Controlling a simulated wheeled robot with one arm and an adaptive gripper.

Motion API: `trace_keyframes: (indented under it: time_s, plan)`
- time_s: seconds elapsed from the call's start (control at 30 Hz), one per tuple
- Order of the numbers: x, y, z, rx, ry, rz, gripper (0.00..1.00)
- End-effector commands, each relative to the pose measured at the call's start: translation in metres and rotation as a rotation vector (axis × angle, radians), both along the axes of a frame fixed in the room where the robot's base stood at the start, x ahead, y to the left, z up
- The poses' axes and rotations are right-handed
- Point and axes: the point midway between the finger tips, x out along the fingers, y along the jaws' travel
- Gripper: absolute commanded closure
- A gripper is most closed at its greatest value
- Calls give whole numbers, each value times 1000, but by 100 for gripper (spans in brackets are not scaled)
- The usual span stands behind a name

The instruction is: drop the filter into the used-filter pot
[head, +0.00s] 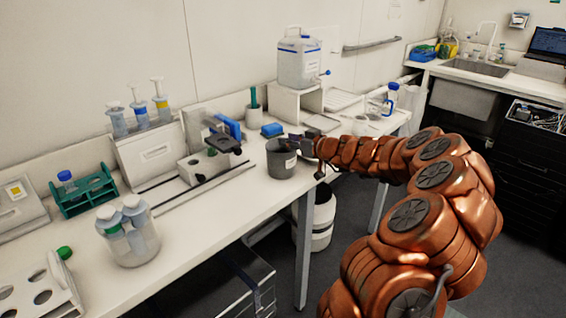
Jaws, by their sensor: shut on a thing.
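A dark grey pot (281,163) with a small white label stands near the front edge of the bench, in the middle of the head view; it looks like the used-filter pot. My gripper (291,143) reaches in from the right, with its dark fingers over the pot's rim. It is shut on the filter, which is too small and dark to make out between the fingers. The inside of the pot is mostly hidden from this angle.
A device with a dark arm (222,139) stands just left of the pot. A white carboy (299,63) sits on a stand behind. A beaker with tubes (128,236) and a green rack (84,190) stand left.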

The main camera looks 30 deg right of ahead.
Motion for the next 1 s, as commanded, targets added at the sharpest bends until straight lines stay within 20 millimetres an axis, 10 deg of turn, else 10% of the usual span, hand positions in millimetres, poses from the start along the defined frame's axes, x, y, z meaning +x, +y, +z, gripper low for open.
trace_keyframes:
  time_s: [0.23, 0.53, 1.0]
  plan:
    - [0, -1, 0, 0, -1, -2, 80]
    - [0, -1, 0, 0, -1, -2, 39]
    - [-12, -5, 4, 1, -3, -5, 39]
